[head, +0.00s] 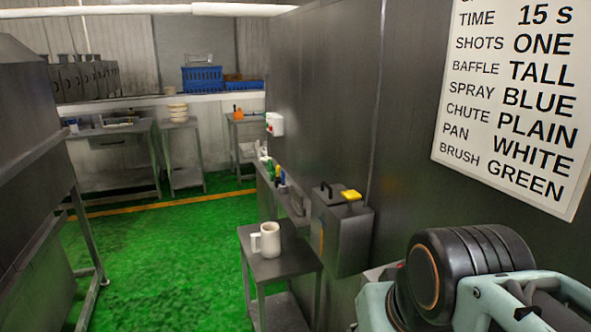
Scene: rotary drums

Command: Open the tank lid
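A grey metal tank (341,240) hangs or stands against the dark wall panel, right of the small table. Its flat lid (337,197) looks shut. A dark loop handle (325,189) stands on the left of the lid, and a yellow block (351,196) sits on its right part. An orange mark shows on the tank's left side. My arm, with a black round joint and pale links, fills the lower right corner, closer to the camera than the tank. No gripper fingers can be made out, and nothing of mine visibly touches the tank.
A small metal table (277,262) with a white mug (266,240) stands just left of the tank. A narrow shelf (285,198) with small items runs along the wall behind. A sign (515,100) hangs at right. Green floor (165,255) is clear at left, beside a large metal machine (30,190).

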